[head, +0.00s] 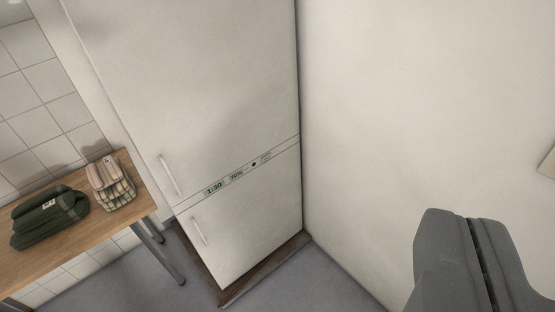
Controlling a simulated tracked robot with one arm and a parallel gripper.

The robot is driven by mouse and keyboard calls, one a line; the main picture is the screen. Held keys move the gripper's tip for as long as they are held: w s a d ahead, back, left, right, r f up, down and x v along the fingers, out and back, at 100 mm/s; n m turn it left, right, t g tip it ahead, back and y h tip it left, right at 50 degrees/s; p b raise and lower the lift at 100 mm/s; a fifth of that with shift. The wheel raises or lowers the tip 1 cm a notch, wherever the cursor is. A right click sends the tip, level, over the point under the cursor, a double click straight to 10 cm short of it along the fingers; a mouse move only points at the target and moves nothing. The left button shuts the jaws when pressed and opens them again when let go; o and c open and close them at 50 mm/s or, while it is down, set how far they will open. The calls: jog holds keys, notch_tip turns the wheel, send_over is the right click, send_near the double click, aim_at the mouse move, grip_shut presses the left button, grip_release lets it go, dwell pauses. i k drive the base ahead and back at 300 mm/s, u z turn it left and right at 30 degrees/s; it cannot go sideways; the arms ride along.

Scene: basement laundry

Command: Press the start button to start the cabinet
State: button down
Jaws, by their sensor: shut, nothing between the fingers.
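The cabinet (210,90) is tall and white, with an upper and a lower door, each with a vertical handle on its left side. Between the doors runs a narrow control strip with a display (214,188) that reads about 1:30 and 70%. A small dark round spot (254,164) sits to the right of the readouts; I cannot tell whether it is the start button. My gripper (474,224) is shut and empty at the lower right, in front of the wall, to the right of the cabinet and apart from it.
A wooden table (50,268) with metal legs stands left of the cabinet. It holds folded green textiles (45,217) and a stack of light checked cloths (111,184). A plain wall (420,100) adjoins the cabinet's right side. Grey floor (310,285) is clear in front.

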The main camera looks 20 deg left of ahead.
aim_at(268, 156)
jog(key=z, duration=2.9)
jog(key=k, duration=2.15)
jog(key=z, duration=0.7)
jog(key=i, duration=0.1)
jog(key=u, duration=3.35)
